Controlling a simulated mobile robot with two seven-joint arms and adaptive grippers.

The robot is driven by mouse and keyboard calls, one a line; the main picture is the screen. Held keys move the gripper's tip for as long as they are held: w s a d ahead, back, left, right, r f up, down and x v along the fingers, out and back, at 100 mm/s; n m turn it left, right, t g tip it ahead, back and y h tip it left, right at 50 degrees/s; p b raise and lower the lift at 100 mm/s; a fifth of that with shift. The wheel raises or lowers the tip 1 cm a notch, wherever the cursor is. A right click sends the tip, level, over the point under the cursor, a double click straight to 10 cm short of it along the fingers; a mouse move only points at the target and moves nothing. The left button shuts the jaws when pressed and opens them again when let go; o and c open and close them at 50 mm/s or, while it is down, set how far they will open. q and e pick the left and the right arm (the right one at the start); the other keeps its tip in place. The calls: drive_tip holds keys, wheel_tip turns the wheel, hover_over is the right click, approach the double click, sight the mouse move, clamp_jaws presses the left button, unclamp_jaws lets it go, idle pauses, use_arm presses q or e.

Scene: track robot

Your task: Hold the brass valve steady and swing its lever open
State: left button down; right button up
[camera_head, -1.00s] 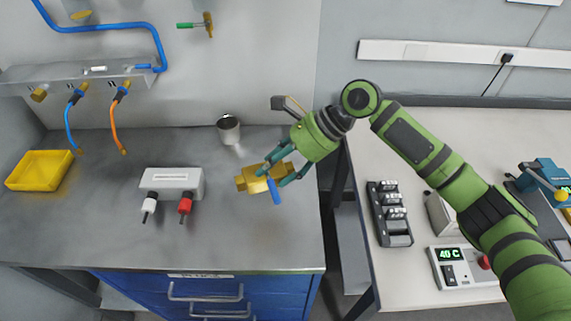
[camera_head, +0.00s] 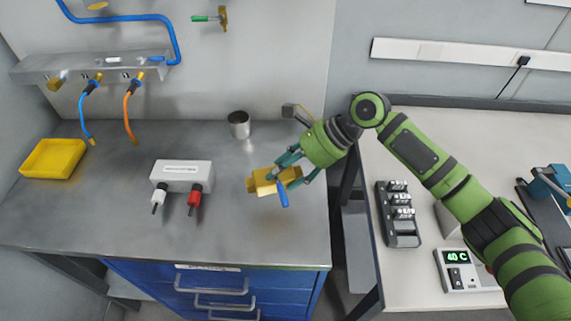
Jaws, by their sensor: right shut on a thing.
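The brass valve (camera_head: 264,183) is at the right part of the grey metal bench top (camera_head: 240,232). Its blue lever (camera_head: 283,194) points toward the front of the bench, across the valve body. My right gripper (camera_head: 289,173) is shut on the brass valve from the right side, with its fingers around the body. Whether the valve touches the bench is hard to tell. My left gripper is not in view.
A metal cup (camera_head: 239,124) stands behind the valve. A grey box (camera_head: 183,175) with white and red connectors stands left of it. A yellow tray (camera_head: 53,158) is at the far left. A second bench (camera_head: 345,140) with instruments stands to the right, across a gap.

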drive_tip(key=shift+f+b, duration=0.5)
drive_tip(key=shift+f, duration=3.3)
drive_tip(key=shift+s+d+f, duration=0.1)
drive_tip(key=shift+s+f, duration=0.1)
drive_tip(key=shift+f, duration=0.1)
drive_tip(key=o, duration=0.5)
drive_tip(key=c, duration=0.5)
